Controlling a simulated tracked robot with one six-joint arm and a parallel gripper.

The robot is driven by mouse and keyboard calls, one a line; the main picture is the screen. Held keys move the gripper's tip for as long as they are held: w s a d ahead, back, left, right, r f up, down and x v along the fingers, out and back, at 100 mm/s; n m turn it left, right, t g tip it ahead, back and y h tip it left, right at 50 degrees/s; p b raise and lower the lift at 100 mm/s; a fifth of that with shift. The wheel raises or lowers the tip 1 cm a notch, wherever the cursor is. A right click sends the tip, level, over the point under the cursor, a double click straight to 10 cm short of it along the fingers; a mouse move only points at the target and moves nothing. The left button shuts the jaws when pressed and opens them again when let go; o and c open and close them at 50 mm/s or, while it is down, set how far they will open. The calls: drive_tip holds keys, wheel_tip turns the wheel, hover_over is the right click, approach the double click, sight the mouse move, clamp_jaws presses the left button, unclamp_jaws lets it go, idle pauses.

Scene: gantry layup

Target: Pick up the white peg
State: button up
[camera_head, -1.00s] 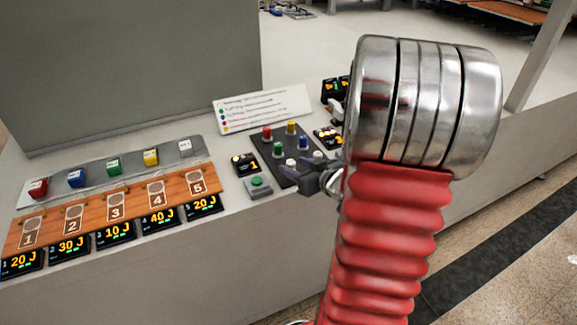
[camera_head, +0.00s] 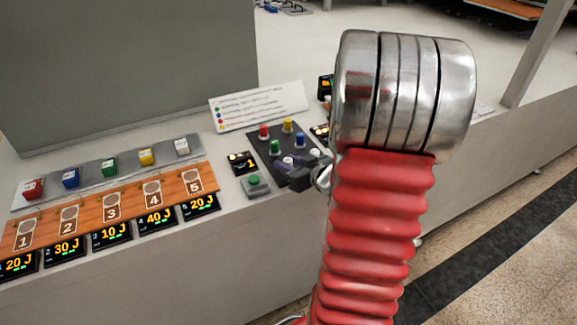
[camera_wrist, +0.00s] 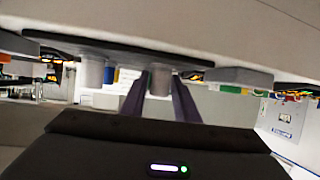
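Two white pegs stand upright in the dark peg block (camera_head: 262,150). One white peg (camera_head: 288,161) is at its near edge beside my gripper; the other (camera_head: 315,153) is further right. My gripper (camera_head: 303,168) reaches in low from the right, its dark purple fingers apart on either side of the near pegs. In the wrist view, which is upside down, a pale peg (camera_wrist: 160,80) shows between the tips of my gripper (camera_wrist: 160,88). A small gap seems to remain, but contact is hard to judge. Another pale peg (camera_wrist: 92,72) stands to the left.
Red (camera_head: 263,130), yellow (camera_head: 287,126) and green (camera_head: 275,147) pegs stand close by in the block. A green button box (camera_head: 255,186) sits in front-left. A sign (camera_head: 258,106) stands behind. A numbered wooden board (camera_head: 113,208) lies left.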

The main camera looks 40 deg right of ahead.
sight(288, 160)
clamp_jaws()
drive_tip(key=shift+r, duration=5)
